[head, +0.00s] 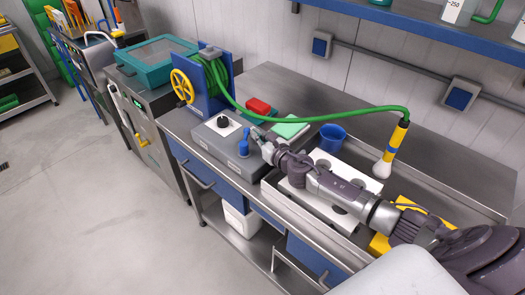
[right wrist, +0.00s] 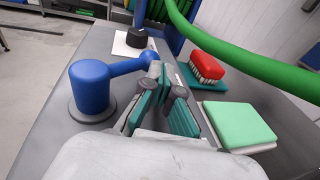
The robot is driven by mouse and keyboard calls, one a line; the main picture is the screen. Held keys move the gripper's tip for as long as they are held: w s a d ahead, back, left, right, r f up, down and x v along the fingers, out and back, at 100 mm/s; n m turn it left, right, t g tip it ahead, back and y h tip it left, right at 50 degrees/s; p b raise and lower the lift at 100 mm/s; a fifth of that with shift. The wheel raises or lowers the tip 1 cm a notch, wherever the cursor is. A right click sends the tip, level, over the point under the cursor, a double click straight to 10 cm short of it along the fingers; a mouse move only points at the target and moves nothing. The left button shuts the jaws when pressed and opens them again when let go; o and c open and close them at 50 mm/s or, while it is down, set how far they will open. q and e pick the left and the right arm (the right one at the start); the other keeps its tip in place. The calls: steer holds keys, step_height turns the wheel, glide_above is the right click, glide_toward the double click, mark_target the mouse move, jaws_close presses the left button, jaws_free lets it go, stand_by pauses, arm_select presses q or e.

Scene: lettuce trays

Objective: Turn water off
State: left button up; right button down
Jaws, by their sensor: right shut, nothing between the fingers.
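A blue lever valve (head: 244,143) stands on a grey box (head: 212,150) on the steel bench, and its round base shows in the right wrist view (right wrist: 90,88). The lever's arm reaches to the right there, up to my fingertips. My right gripper (head: 258,134) is at the lever's tip, shut with nothing between its teal-padded fingers (right wrist: 164,85). I cannot tell whether a finger touches the lever. No water shows. My left gripper is not in view.
A black knob (right wrist: 137,37) sits on the same box behind the lever. A red brush (right wrist: 207,67) and folded green cloths (right wrist: 238,122) lie right of the gripper. A blue cup (head: 332,137) and white rack (head: 357,170) stand near my arm. The hose arches above.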

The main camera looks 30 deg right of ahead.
steer(key=shift+s+r, duration=0.1)
steer(key=shift+s, duration=0.45)
steer(key=s, duration=0.3)
steer(key=s+d+r, duration=0.1)
steer(key=s, duration=0.6)
steer(key=shift+s+d+r, duration=0.15)
steer(key=shift+s, duration=0.25)
steer(key=shift+r, duration=0.1)
step_height(320, 180, up, 10)
steer(key=p, duration=1)
